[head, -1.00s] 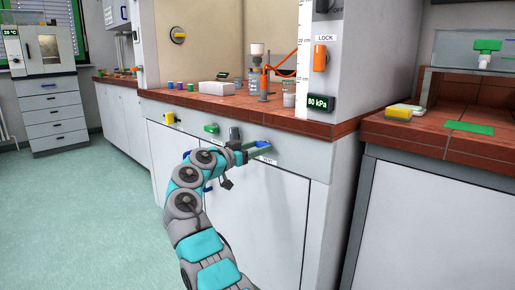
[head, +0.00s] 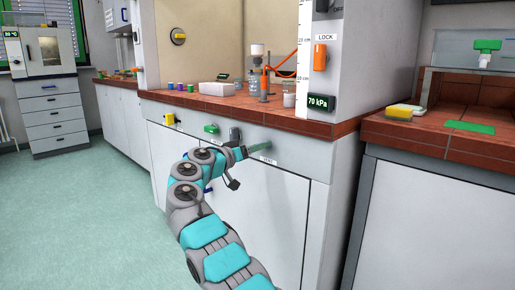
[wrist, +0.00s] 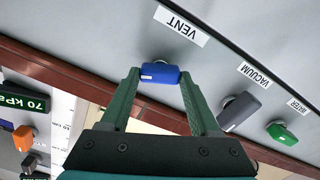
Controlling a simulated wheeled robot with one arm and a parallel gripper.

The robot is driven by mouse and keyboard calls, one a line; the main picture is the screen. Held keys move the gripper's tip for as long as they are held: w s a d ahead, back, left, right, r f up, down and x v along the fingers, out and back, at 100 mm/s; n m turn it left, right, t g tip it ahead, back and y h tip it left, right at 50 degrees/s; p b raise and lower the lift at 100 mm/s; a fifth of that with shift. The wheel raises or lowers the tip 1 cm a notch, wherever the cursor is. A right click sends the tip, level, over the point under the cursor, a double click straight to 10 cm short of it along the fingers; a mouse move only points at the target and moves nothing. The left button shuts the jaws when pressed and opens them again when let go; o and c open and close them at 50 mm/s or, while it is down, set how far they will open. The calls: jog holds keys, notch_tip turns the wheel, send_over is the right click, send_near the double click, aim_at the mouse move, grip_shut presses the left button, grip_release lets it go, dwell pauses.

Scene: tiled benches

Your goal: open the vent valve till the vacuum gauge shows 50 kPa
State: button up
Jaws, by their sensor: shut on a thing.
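The vent valve's blue handle (wrist: 160,73) sits under the VENT label in the wrist view, with my gripper's two green fingers (wrist: 160,82) on either side of it. My gripper is shut on the handle. In the head view my gripper (head: 258,149) reaches the front panel below the bench edge, and its fingers hide the blue handle. The vacuum gauge (head: 321,103) on the white post reads 70 kPa. Its display also shows, upside down, in the wrist view (wrist: 24,98).
A grey VACUUM valve (wrist: 239,111) and a green WATER valve (wrist: 282,134) are beside the vent valve. An orange LOCK knob (head: 320,58) is above the gauge. The tiled bench edge (head: 285,124) overhangs the panel. The floor at left is clear.

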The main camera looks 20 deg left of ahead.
jog(key=shift+r+n+p, duration=0.15)
jog(key=shift+n+p, duration=0.65)
jog(key=shift+n, duration=0.4)
jog(key=o, duration=1.4)
jog(key=shift+c, duration=0.2)
jog(key=v, duration=0.7)
jog(key=shift+s+a+b, duration=0.15)
jog(key=shift+s+b, duration=0.2)
jog(key=shift+b, duration=0.1)
